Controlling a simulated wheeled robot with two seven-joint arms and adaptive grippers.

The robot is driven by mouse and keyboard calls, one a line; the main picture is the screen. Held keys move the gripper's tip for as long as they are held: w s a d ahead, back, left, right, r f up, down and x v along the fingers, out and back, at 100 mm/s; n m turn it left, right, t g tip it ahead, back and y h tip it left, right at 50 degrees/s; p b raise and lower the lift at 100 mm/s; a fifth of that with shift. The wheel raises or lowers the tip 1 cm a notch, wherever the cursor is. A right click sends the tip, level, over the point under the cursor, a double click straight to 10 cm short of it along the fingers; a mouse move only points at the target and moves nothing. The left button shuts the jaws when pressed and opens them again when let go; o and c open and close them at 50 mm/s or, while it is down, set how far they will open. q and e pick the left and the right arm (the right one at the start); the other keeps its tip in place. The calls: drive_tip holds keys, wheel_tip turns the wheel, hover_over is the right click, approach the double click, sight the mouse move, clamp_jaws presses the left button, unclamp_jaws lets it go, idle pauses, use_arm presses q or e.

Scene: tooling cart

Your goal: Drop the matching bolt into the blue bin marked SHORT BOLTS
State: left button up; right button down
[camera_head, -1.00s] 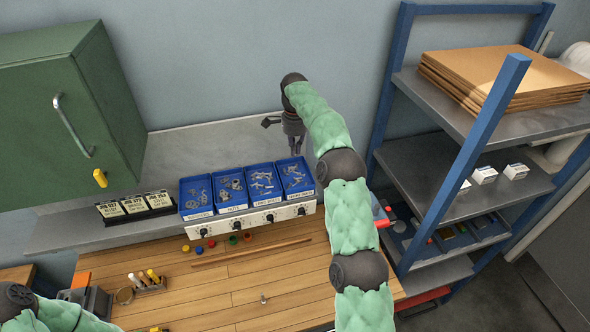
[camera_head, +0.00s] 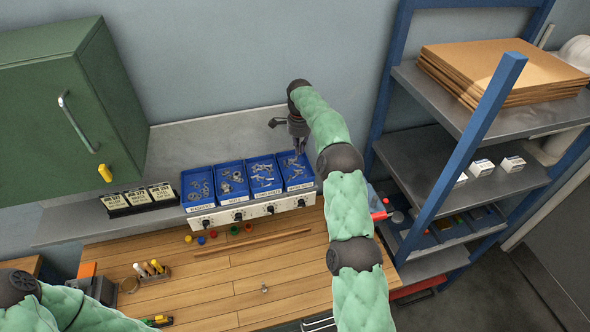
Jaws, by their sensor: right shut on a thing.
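Several blue bins stand in a row on the rack behind the bench. The rightmost blue bin (camera_head: 300,186) holds small metal pieces; its label is too small to read surely. My right gripper (camera_head: 300,150) points down at the rear edge of this bin. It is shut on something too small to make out. A small metal piece, perhaps a bolt (camera_head: 264,288), lies alone on the wooden bench. My left arm shows at the lower left, but its gripper is out of view.
The other blue bins, left to right, hold rings (camera_head: 198,210), small nut-like pieces (camera_head: 232,204) and bolt-like pieces (camera_head: 266,197). A knobbed panel (camera_head: 254,212) runs below them. Coloured caps and a thin rod (camera_head: 250,243) lie on the bench (camera_head: 215,285). A blue-framed shelf (camera_head: 455,155) stands right.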

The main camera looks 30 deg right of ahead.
drive_tip(key=shift+f, duration=0.25)
drive_tip(key=c, duration=1.3)
unclamp_jaws()
drive_tip(key=shift+o, duration=0.2)
drive_tip(key=shift+r, duration=3.75)
